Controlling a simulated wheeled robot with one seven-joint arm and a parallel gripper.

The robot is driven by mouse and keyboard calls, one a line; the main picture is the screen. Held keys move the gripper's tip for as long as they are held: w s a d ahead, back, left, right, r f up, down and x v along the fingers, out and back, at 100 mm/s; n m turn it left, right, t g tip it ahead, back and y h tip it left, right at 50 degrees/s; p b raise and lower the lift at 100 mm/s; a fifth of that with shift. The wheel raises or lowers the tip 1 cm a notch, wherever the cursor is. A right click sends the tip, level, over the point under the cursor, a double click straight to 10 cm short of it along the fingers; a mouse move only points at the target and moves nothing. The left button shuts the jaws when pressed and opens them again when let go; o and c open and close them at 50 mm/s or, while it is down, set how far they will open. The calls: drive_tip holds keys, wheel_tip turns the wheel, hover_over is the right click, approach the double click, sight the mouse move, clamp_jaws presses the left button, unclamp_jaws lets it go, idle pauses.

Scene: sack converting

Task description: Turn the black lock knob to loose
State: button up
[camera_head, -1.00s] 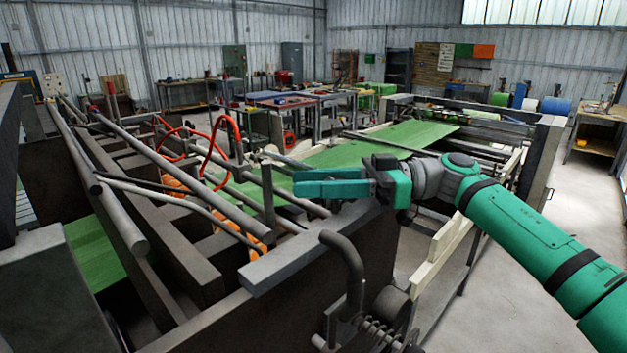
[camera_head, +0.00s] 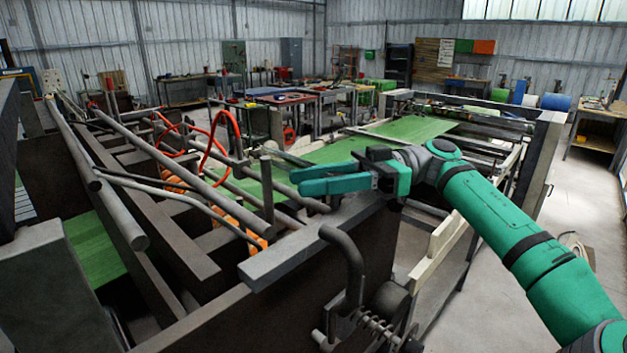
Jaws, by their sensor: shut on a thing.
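My gripper (camera_head: 299,182) is at the middle of the view, above the near machine frame's flat grey bar (camera_head: 300,255). Its green fingers point left and lie close together, one behind the other. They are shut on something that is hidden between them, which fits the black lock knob. I cannot make out the knob itself or its setting. A bent dark handle (camera_head: 352,265) stands below the fingers, apart from them.
Long grey rollers and bars (camera_head: 185,165) fill the left. An orange hose (camera_head: 215,140) loops behind them. A green sheet (camera_head: 410,130) runs across the machine behind my gripper. Open floor (camera_head: 500,300) lies to the right.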

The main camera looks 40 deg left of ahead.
drive_tip(key=o, duration=1.1)
drive_tip(key=shift+c, duration=0.2)
drive_tip(key=v, duration=0.9)
drive_tip(key=shift+w, duration=0.3)
drive_tip(key=shift+w+d, duration=0.45)
drive_tip(key=shift+d, duration=0.05)
